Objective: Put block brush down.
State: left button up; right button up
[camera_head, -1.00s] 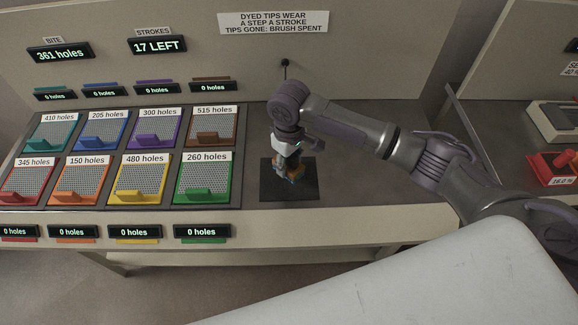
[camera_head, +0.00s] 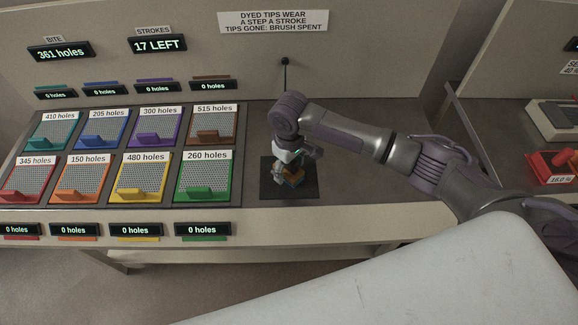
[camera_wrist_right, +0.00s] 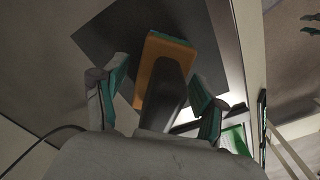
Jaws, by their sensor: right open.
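The block brush has an orange body (camera_head: 294,179) and sits on the dark square mat (camera_head: 306,192) at the middle of the counter. In the right wrist view its orange block (camera_wrist_right: 160,68) has a teal edge at the far end, and its dark grey handle points toward my palm. My right gripper (camera_head: 287,175) is directly over the brush. In the right wrist view its fingers (camera_wrist_right: 158,100) are spread, one on each side of the handle, with gaps to it. The brush's underside is hidden. My left gripper is not in view.
Left of the mat, a rack (camera_head: 240,150) holds several coloured perforated panels, the green panel (camera_head: 206,178) being nearest. Displays above read 361 holes and 17 LEFT. A red device (camera_head: 556,166) stands at far right. The counter right of the mat is clear.

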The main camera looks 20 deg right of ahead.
notch_tip(320, 180, up, 12)
jog(key=shift+r+b, duration=0.15)
jog(key=shift+b, duration=0.9)
jog(key=shift+s, duration=0.1)
